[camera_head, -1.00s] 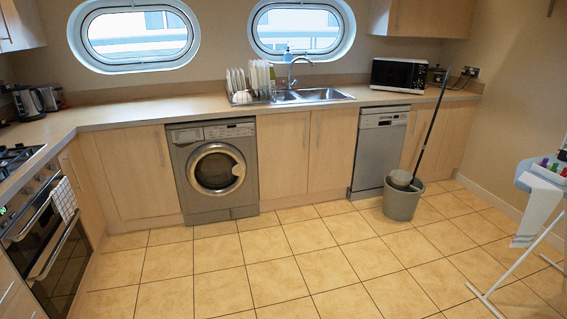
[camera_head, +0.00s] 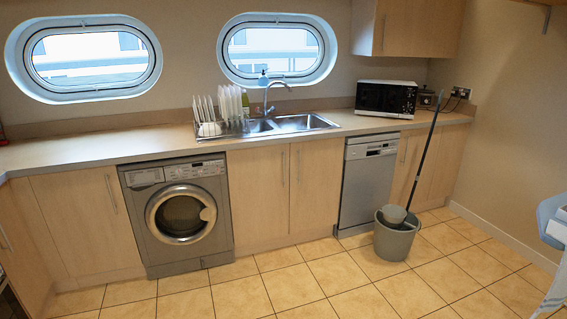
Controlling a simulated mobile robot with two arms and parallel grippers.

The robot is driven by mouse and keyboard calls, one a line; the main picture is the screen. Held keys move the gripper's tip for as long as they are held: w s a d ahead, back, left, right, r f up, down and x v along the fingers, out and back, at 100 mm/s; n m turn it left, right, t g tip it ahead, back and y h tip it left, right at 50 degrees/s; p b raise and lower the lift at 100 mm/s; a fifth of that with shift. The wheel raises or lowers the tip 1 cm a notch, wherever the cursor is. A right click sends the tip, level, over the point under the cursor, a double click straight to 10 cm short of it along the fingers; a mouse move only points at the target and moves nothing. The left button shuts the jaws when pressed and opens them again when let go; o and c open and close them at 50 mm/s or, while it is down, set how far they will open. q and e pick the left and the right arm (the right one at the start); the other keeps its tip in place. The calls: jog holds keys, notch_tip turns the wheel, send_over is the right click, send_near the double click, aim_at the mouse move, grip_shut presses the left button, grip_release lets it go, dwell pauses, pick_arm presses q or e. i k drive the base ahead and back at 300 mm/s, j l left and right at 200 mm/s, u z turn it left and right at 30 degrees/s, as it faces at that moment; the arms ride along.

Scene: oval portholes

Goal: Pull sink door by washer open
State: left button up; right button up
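The washer (camera_head: 181,214) is a grey front-loader with a round door, under the counter left of centre. Right of it, under the sink (camera_head: 285,124), are two light wood cabinet doors with vertical metal handles near their shared edge. The sink door by the washer (camera_head: 254,197) is the left one and looks shut; its handle (camera_head: 283,168) is at its upper right. The other sink door (camera_head: 317,185) also looks shut. Neither of my grippers shows in the head view.
A grey bucket (camera_head: 395,236) with a mop stands on the floor before the dishwasher (camera_head: 367,183). An ironing board (camera_head: 553,222) is at the right edge. The tiled floor (camera_head: 285,285) before the sink doors is clear. A dish rack (camera_head: 222,128) stands beside the sink.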

aim_at(258, 177)
jog(key=i+l, duration=0.1)
jog(key=i, duration=1)
jog(key=i+l, duration=0.1)
jog(key=i, duration=1)
jog(key=l+z, duration=0.05)
